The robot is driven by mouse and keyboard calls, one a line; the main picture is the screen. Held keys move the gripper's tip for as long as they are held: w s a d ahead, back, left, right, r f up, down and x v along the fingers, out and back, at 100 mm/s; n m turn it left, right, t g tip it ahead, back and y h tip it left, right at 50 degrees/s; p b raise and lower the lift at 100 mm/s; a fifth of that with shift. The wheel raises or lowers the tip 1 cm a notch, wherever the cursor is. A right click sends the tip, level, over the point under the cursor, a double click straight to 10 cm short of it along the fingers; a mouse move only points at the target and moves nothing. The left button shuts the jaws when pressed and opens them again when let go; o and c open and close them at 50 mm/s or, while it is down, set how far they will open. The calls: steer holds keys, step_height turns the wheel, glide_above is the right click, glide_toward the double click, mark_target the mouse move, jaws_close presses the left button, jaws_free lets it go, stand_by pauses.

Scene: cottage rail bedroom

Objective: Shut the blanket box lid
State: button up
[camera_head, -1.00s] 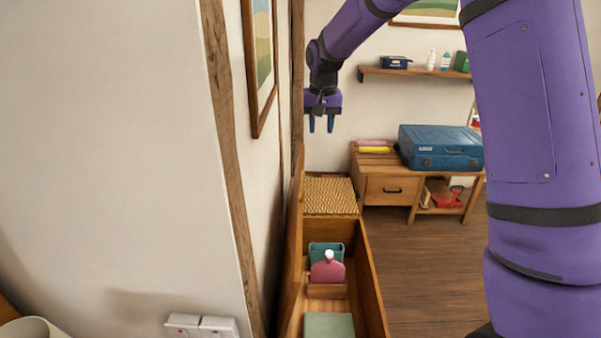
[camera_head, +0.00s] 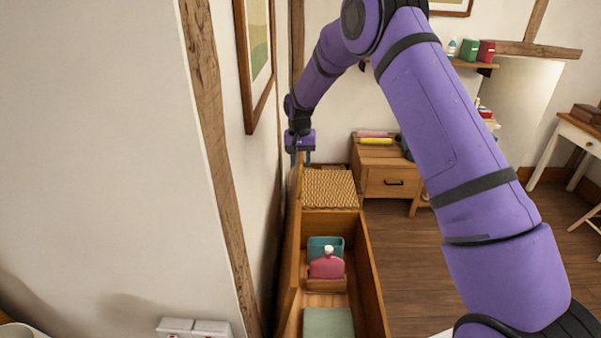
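The wooden blanket box (camera_head: 371,279) stands open along the wall. Its lid (camera_head: 289,262) is upright on the left side, close to the wall. Inside are a pink bottle-shaped thing with a white cap (camera_head: 327,265), a teal item (camera_head: 318,243) and a flat green item (camera_head: 328,322). My gripper (camera_head: 301,157) points down at the far end of the raised lid, near its top edge. Its fingertips are partly hidden by the lid, so I cannot tell whether it touches the lid or how far apart its fingers are.
A woven-topped piece (camera_head: 330,189) stands just beyond the box. A wooden desk with a drawer (camera_head: 388,182) is behind it. A framed picture (camera_head: 255,60) hangs on the left wall. The wooden floor (camera_head: 408,265) right of the box is clear.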

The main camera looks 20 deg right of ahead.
mark_target(301, 175)
steer(key=shift+f, duration=2.5)
jaws_close()
